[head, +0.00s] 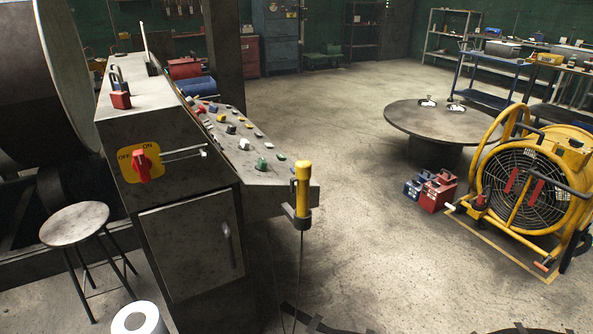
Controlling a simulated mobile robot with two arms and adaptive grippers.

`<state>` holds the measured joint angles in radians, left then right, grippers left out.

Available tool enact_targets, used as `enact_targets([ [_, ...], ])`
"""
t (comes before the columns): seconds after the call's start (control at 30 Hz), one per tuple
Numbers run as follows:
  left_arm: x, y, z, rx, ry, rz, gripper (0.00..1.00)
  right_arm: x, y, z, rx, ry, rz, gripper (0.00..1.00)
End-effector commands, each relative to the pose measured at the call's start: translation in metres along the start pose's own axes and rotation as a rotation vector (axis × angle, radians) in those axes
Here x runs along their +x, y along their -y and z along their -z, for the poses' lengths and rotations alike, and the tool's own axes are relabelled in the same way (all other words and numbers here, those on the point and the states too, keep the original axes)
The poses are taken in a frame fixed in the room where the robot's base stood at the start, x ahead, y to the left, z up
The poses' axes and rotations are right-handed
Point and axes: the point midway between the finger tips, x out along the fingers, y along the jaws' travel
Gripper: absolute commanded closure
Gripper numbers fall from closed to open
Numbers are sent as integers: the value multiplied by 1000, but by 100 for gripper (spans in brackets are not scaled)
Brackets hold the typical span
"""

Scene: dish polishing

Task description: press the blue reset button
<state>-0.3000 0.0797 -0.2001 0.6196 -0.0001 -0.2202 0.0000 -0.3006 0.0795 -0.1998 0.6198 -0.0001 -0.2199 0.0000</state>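The grey control console (222,172) stands left of centre, with a sloped panel carrying several small buttons and knobs. A small blue button (213,107) shows on the upper part of the panel, near red and white ones. Any label on it is too small to read, so I cannot tell whether it is the reset button. Green, white, yellow and red controls are spread along the panel. Neither of my grippers is in view, and nothing is seen touching the buttons.
A red rotary switch (142,166) is on the console's side. A yellow pendant (302,190) hangs at its right end. A stool (75,223) and white roll (140,318) stand at left. A round table (440,121) and yellow fan (530,190) are right. Middle floor is clear.

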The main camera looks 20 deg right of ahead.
Motion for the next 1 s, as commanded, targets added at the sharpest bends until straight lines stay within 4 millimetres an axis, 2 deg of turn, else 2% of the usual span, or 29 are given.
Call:
enact_targets([
  [0.33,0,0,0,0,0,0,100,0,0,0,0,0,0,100],
  [1.0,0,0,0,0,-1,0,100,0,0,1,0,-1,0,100],
])
